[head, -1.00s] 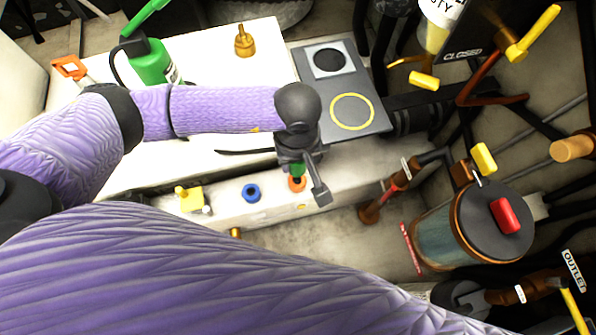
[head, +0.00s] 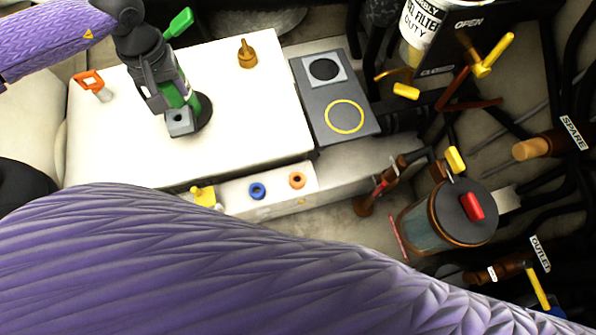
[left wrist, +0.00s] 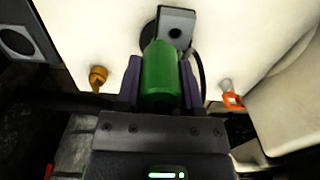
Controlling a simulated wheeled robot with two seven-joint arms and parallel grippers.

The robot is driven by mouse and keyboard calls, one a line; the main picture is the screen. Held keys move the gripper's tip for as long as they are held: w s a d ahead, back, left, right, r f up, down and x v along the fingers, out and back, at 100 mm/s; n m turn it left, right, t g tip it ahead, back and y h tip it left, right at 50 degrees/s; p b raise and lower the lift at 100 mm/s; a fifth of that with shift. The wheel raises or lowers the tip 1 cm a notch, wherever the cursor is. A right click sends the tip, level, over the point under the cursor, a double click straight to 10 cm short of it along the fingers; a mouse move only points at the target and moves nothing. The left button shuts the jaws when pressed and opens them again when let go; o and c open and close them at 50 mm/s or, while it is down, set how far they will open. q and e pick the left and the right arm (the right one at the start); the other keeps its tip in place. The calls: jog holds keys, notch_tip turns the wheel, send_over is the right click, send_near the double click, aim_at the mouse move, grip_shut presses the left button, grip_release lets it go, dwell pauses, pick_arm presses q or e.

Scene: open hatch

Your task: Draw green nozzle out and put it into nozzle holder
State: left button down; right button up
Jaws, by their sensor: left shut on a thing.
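My left gripper (head: 170,90) is shut on the green nozzle (left wrist: 160,80), which fills the gap between the fingers (left wrist: 160,92) in the left wrist view. The grey nozzle holder (head: 180,124), a block with a dark round hole, is beside the bottle's black base. The holder also shows beyond the nozzle in the left wrist view (left wrist: 178,17), its hole uncovered. The orange ring (head: 297,180) on the white ledge has an open hole. My right gripper is out of view.
A brass fitting (head: 247,55) and an orange handle (head: 89,79) stand on the white top (head: 250,125). A blue ring (head: 257,191) and a yellow valve (head: 203,196) are on the ledge. Pipes and a filter bowl crowd the right. The white top's middle is bare.

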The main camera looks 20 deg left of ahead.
pick_arm(q)
jog(key=a, duration=0.1)
jog(key=a+r, duration=0.1)
jog(key=a, duration=0.1)
jog(key=shift+a+r, duration=0.1)
jog(key=shift+r, duration=0.15)
notch_tip(320, 180, down, 6)
jog(key=b, duration=0.4)
jog(key=shift+r, duration=0.2)
jog(key=shift+w+f, duration=0.1)
jog(key=shift+f, duration=0.05)
dwell(0.7)
dwell(0.6)
